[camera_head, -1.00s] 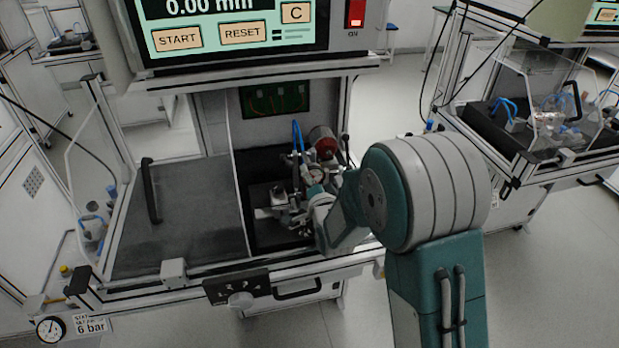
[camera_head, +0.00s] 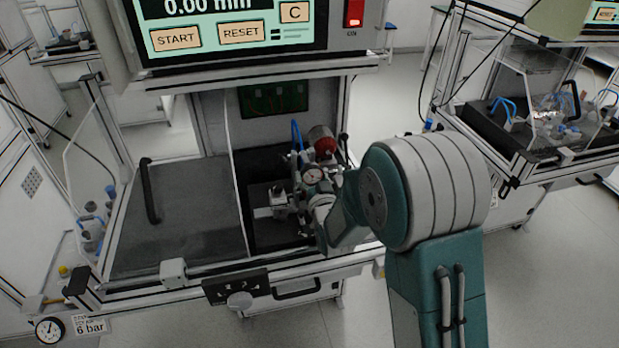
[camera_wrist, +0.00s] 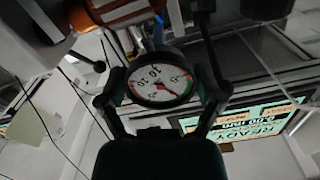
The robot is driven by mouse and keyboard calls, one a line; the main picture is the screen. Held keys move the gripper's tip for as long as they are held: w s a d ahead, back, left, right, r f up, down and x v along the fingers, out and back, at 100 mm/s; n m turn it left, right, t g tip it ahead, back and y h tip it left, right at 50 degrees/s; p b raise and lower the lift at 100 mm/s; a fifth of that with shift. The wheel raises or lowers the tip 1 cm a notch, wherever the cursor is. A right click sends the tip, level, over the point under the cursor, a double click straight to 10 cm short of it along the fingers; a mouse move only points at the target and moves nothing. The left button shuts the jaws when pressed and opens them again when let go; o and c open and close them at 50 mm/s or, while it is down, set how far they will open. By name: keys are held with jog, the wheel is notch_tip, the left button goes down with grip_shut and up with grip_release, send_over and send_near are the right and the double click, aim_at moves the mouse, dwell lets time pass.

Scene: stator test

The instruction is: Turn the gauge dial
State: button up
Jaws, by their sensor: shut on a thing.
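The gauge dial (camera_wrist: 160,84) has a round white face with a black rim, dark numbers, a red needle and green and red marks at its edge. It fills the middle of the wrist view, tilted. My gripper (camera_wrist: 160,92) is shut on it, one finger at each side of the rim. In the head view the dial (camera_head: 313,174) is small, with its pale face showing among the fixture parts inside the test station. My gripper (camera_head: 322,203) is just below it there, partly hidden by my arm.
A red-ended cylinder (camera_head: 324,144) and a blue hose (camera_head: 297,135) are close behind the dial. A clear panel (camera_head: 237,190) stands to the left. The display panel (camera_head: 230,30) hangs above. A black lever knob (camera_wrist: 99,66) is near my left finger.

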jog(key=shift+w+d+r+n, duration=0.1)
jog(key=shift+d+r+n, duration=0.1)
jog(key=shift+n, duration=0.2)
jog(key=o, duration=0.9)
jog(key=shift+f, duration=0.1)
